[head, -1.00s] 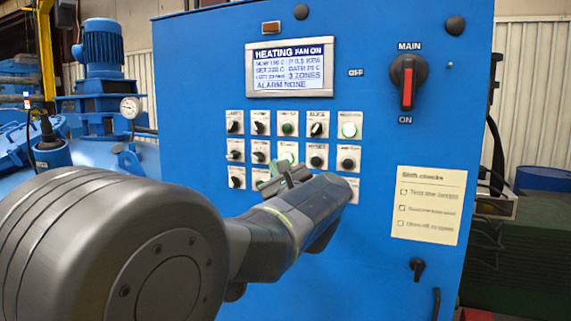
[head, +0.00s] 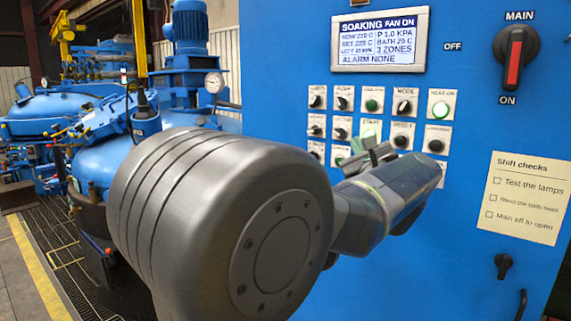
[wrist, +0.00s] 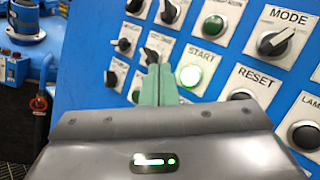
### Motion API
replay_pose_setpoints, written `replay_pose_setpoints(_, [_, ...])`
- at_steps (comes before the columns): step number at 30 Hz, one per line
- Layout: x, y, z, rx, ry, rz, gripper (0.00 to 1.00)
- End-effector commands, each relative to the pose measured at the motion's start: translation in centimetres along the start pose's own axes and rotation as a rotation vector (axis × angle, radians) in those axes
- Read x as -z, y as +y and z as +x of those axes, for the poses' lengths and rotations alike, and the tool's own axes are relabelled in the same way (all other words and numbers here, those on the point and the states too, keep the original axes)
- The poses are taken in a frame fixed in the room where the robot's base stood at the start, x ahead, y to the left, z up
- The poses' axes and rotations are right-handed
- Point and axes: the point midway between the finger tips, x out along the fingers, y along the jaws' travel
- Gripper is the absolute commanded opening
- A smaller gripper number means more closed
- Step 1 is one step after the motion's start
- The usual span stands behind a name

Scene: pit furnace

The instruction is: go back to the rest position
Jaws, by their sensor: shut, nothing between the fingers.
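My gripper (wrist: 158,84) is in front of the control panel's button rows, its two green fingers together and empty. In the wrist view its tips are just left of the lit START button (wrist: 193,76); whether they touch the panel I cannot tell. In the head view my gripper (head: 366,156) is partly hidden by my own wrist. The blue control cabinet (head: 280,55) fills the right side. Its display (head: 380,40) reads SOAKING FAN ON, ALARM NONE. The HEAT ON button (head: 440,109) looks lit.
The MAIN switch (head: 516,58) has its red handle upright, pointing down toward ON. A Shift checks paper (head: 526,195) is on the cabinet. Blue furnace vessels (head: 105,165) and a gauge (head: 214,83) stand at the left. Open floor with a yellow line (head: 38,265) lies at far left.

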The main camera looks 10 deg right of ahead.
Motion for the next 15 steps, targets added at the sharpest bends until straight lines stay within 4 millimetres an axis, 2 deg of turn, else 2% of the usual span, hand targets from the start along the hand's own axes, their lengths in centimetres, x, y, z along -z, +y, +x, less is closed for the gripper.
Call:
replay_pose_setpoints(3, [0.7, -0.8, 1.1, -0.001, 0.002, 0.002, 0.0])
replay_pose_setpoints(8, [-0.3, -0.5, 0.5, 0.0, 0.001, 0.002, 0.0])
replay_pose_setpoints(15, [-1.5, 1.5, -2.0, 0.0, -0.002, -0.002, 0.0])
